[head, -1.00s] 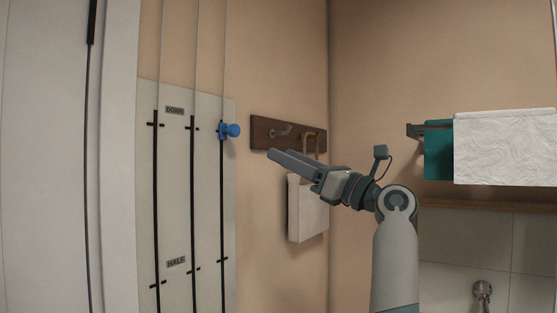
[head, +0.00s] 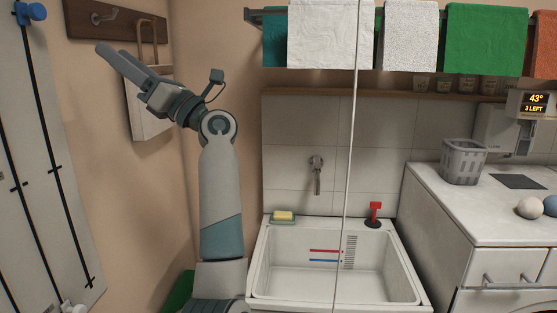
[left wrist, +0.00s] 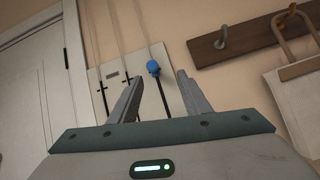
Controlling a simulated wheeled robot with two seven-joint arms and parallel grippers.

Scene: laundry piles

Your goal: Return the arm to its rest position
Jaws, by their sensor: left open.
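My left arm (head: 221,190) stands raised at the left of the head view, in front of the corner of the walls. Its gripper (head: 108,52) points up and left, close to the wooden hook rail (head: 118,22). In the left wrist view the two fingers (left wrist: 155,98) are apart with nothing between them. A blue knob (left wrist: 153,68) on the cord board (left wrist: 115,75) shows beyond the gap between the fingers, apart from them. The knob also shows at the top left of the head view (head: 31,12). My right gripper is not in view.
A white bag (head: 150,105) hangs from the rail behind the gripper. A sink (head: 330,270) with a yellow sponge (head: 283,215) is right of the arm. Towels (head: 330,35) hang above. A grey basket (head: 463,162) stands on the right counter. A thin pale cord (head: 350,150) hangs before the sink.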

